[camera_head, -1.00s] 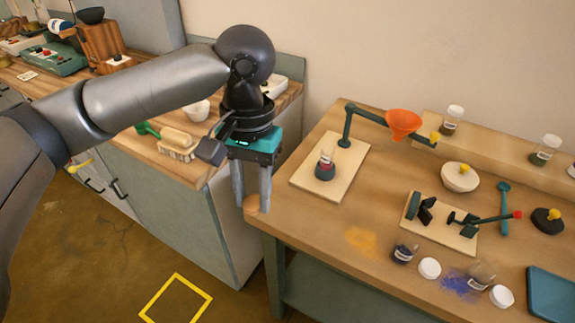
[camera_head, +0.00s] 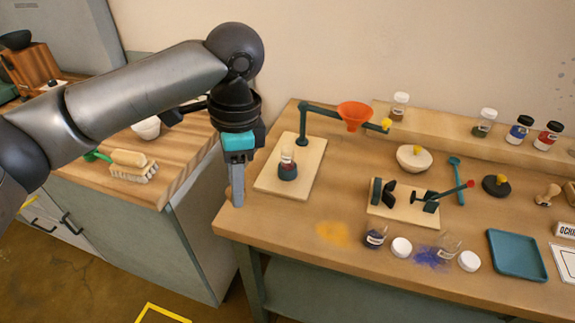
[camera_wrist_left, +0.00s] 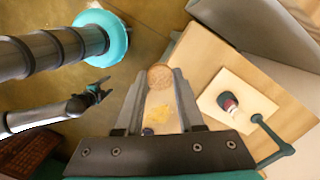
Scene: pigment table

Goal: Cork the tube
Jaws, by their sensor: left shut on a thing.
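My left gripper (camera_head: 237,203) is above the left end of the table, left of the tube stand, pointing down. In the left wrist view my left gripper (camera_wrist_left: 160,88) is shut on a round, tan cork (camera_wrist_left: 160,76), held between its fingertips. The cork is hidden in the head view. A clear tube (camera_head: 287,156) with dark red contents stands upright in a dark holder on a pale board, apart from the gripper. The tube also shows in the left wrist view (camera_wrist_left: 229,102). A dark arm with a small claw (camera_wrist_left: 97,92), likely my right gripper, shows there too.
An orange funnel (camera_head: 354,115) hangs on a teal arm beside the tube's board (camera_head: 302,184). Jars, lids, a clamp board (camera_head: 405,208) and a blue tray (camera_head: 517,256) lie farther right. A counter with a brush (camera_head: 130,165) stands left, across a gap.

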